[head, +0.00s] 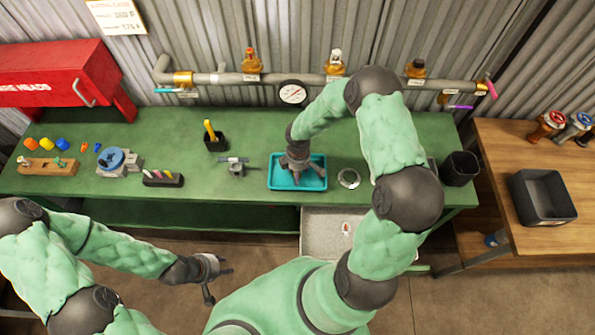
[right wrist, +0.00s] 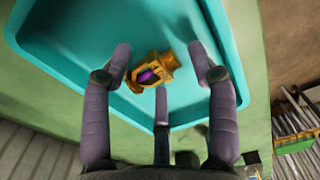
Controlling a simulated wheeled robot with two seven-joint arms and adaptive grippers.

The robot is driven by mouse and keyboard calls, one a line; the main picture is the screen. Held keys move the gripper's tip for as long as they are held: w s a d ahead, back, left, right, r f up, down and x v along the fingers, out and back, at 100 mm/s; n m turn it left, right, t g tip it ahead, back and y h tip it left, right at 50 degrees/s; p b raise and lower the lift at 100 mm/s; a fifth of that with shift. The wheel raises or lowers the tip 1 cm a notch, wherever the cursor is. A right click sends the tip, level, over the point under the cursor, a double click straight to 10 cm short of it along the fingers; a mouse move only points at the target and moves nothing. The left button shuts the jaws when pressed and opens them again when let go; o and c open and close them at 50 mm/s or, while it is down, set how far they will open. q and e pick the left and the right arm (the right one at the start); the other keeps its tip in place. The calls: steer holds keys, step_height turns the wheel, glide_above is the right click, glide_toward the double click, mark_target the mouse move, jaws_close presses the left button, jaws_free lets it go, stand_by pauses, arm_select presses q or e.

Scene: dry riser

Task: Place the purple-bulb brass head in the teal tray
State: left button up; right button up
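The purple-bulb brass head (right wrist: 152,72) lies tilted on its side inside the teal tray (right wrist: 75,58), seen in the right wrist view. My right gripper (right wrist: 162,72) is above the tray with its three fingers spread. The head sits beyond and between the fingertips, with no clear grip on it. In the head view the teal tray (head: 310,186) is on the green bench, and my right gripper (head: 297,172) covers part of it and hides the head. My left gripper (head: 219,282) is low in front of the bench, empty, with fingers apart.
A pipe (head: 300,79) with several brass heads runs along the back wall, with a gauge (head: 293,93). On the bench are a black cup (head: 215,142), a black bin (head: 460,168) and a metal ring (head: 348,178). A dark crate (head: 541,197) stands on the wooden table.

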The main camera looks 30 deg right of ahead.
steer(key=shift+r, duration=0.25)
step_height(320, 180, up, 12)
steer(key=f+p, duration=0.1)
steer(key=p, duration=0.1)
steer(key=s+a+f+m+y, duration=0.3)
steer(key=s+a+f+m, duration=1)
steer(key=s+a, duration=0.3)
steer(key=shift+s+a+f+m+y, duration=0.15)
steer(key=shift+a+m+y, duration=0.2)
steer(key=shift+a, duration=0.55)
steer(key=shift+d, duration=0.1)
